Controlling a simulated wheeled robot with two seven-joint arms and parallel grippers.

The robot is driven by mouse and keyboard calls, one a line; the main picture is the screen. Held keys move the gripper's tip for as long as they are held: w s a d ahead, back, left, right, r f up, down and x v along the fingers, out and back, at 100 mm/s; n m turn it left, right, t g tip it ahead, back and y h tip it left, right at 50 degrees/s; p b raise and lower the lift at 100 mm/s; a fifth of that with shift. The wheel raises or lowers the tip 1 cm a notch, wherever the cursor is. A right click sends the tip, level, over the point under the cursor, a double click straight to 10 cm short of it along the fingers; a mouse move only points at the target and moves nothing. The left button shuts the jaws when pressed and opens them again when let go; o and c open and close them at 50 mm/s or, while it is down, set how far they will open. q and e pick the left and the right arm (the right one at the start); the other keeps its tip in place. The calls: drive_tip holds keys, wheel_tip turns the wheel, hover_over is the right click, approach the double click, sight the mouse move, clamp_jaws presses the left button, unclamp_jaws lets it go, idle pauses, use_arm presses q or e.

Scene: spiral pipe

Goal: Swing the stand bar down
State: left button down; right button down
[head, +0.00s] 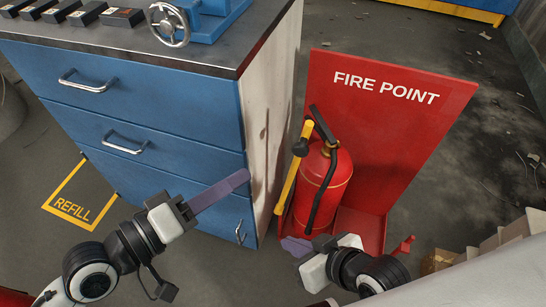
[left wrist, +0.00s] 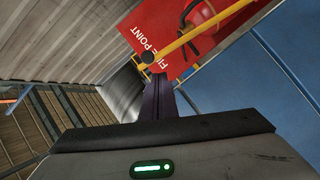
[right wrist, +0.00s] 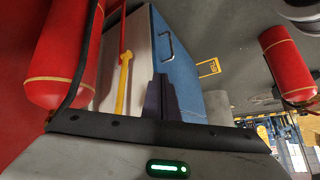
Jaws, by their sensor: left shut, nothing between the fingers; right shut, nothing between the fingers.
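The red fire-point stand (head: 390,120) has a tall back panel lettered FIRE POINT. A red extinguisher (head: 322,190) with a black hose stands upright in it. The yellow stand bar (head: 289,182) is raised and slightly tilted at the stand's left side, with a black knob near its upper part. The bar also shows in the left wrist view (left wrist: 185,40) and the right wrist view (right wrist: 120,92). My left gripper (head: 246,177) is shut and empty, left of the bar and apart from it. My right gripper (head: 284,243) is shut and empty, low in front of the stand.
A blue drawer cabinet (head: 130,110) with a pale side panel stands close to the left of the stand. A blue vise (head: 200,20) is on its top. A yellow REFILL floor marking (head: 72,208) lies at the left. Cardboard boxes (head: 490,245) are at the right.

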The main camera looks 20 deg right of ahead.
use_arm(q)
drive_tip(key=w+d+n+g+b, duration=0.1)
drive_tip(key=w+d, duration=0.3)
drive_tip(key=d, duration=0.4)
drive_tip(key=shift+w+d+r+n+g+h+b, duration=0.15)
drive_tip(key=shift+d+r+n+g+h+b, duration=0.05)
drive_tip(key=shift+n+g+h+b, duration=0.25)
drive_tip(key=shift+d, duration=0.1)
